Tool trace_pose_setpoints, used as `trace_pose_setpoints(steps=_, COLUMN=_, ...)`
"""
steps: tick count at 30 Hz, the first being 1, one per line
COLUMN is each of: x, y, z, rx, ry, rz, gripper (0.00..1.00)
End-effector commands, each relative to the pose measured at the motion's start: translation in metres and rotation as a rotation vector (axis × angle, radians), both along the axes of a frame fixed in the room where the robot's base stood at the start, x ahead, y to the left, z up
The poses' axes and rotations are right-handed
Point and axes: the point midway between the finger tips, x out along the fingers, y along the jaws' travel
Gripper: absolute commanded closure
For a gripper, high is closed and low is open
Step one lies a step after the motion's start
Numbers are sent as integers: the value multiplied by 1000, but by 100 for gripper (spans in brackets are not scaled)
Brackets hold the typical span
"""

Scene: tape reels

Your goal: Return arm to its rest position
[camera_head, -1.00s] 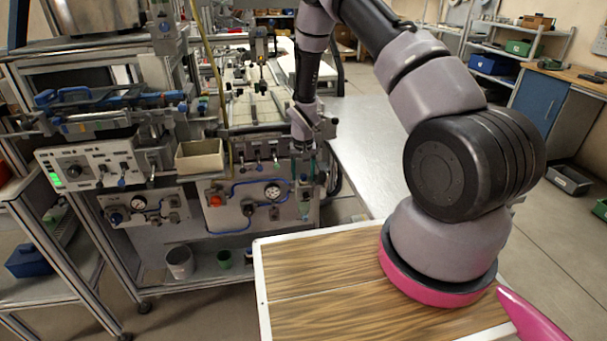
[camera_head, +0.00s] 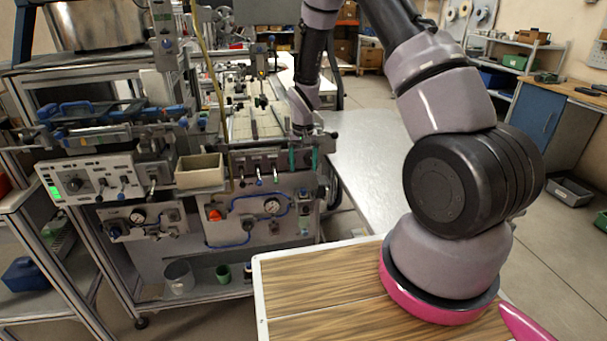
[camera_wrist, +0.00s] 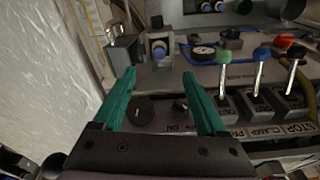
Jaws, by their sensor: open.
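My gripper (camera_head: 303,157) hangs at the end of my bent arm, in front of the right end of the machine (camera_head: 245,160). In the wrist view its two teal fingers (camera_wrist: 159,75) are spread apart with nothing between them. Beyond them is the control panel, with a black knob (camera_wrist: 141,110) seen between the fingers. A green-knobbed lever (camera_wrist: 224,75) and a blue-knobbed lever (camera_wrist: 260,75) stand just right of the right finger. I cannot tell the exact gap from fingers to panel.
A pale table (camera_head: 375,160) stands right of the machine. A beige bin (camera_head: 200,171) sits on the machine's front. A blue cabinet (camera_head: 537,112) and shelves stand far right. Tape reels (camera_head: 465,10) hang at the back.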

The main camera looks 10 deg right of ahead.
Motion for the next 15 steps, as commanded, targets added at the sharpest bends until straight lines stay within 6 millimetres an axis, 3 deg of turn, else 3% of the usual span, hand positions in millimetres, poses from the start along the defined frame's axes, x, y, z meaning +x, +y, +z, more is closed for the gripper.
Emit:
trace_pose_setpoints(steps=11, x=0, y=0, z=4, rx=0, ry=0, rz=1, gripper=26)
trace_pose_setpoints(steps=15, x=1, y=-2, z=21, rx=6, ry=-14, rz=-6, gripper=26)
